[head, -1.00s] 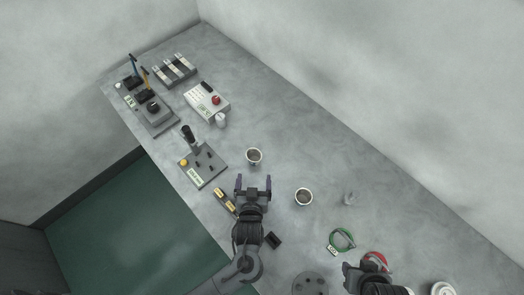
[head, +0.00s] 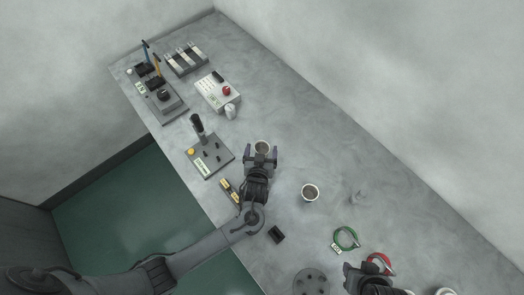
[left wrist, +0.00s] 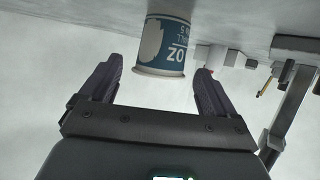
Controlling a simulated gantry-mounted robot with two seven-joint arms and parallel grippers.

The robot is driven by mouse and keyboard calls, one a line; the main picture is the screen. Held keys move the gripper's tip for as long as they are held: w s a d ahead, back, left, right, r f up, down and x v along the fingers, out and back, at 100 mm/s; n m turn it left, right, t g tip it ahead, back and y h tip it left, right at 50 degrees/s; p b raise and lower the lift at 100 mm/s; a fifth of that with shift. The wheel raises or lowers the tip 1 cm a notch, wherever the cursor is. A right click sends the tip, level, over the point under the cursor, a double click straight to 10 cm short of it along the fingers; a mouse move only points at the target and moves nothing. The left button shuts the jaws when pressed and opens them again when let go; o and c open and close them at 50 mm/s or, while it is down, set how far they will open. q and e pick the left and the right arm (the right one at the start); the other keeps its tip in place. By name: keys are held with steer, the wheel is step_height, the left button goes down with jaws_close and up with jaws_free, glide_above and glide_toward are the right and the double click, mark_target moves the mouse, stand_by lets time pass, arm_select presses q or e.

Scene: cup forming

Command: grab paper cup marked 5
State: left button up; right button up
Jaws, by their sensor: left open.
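A paper cup (head: 262,146) stands on the bench right at my left gripper (head: 262,154). In the left wrist view the cup (left wrist: 165,45) is white and blue with partly visible lettering, and appears between the tips of my open, empty left gripper (left wrist: 157,66). I cannot read a 5 on it or tell whether a finger touches it.
A grey lever panel (head: 210,160) stands left of the gripper, with small yellow-labelled blocks (head: 230,191) nearby. Green (head: 346,238) and red (head: 380,262) rings lie near my right gripper.

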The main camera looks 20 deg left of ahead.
arm_select(q)
steer(key=shift+w+f, duration=0.15)
steer(key=shift+w, duration=0.15)
steer(key=c, duration=1.1)
